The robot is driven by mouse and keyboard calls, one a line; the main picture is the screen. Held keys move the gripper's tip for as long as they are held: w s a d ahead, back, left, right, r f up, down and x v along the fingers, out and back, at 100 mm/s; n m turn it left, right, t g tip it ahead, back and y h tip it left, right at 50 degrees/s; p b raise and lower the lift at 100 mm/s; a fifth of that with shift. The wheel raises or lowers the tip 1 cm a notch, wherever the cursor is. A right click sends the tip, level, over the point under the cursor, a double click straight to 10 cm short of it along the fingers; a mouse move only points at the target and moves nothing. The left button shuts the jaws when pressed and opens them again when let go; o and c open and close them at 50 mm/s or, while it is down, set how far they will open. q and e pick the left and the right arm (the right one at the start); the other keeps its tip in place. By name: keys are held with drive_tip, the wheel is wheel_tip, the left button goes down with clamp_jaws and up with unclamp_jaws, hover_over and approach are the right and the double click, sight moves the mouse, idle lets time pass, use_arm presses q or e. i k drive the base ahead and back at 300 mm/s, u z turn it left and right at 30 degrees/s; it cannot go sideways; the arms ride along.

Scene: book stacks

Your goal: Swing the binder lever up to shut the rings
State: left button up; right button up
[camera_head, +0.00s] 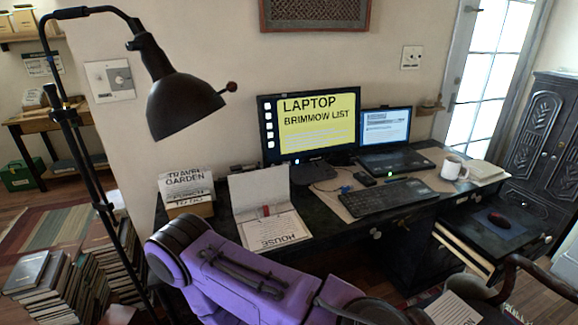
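An open binder (259,187) lies on the dark desk, left of the monitor. Its pale cover leans up at the back, and a sheet printed "HOUSE" (275,234), upside down to me, lies in front. A small red part (266,210), possibly the lever, shows at the fold between them. It is too small to tell its position or whether the rings are open. A purple arm link of mine crosses in front of the desk, near the binder's lower edge. Neither gripper shows in the head view.
A black lamp (185,105) hangs at the left, and a box of papers (187,190) stands left of the binder. A monitor (310,125), laptop (390,130), keyboard (385,197) and mug (452,168) are to the right. Book stacks (50,290) stand on the floor at left.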

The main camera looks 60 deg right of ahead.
sight(265, 208)
drive_tip(key=z, duration=1.5)
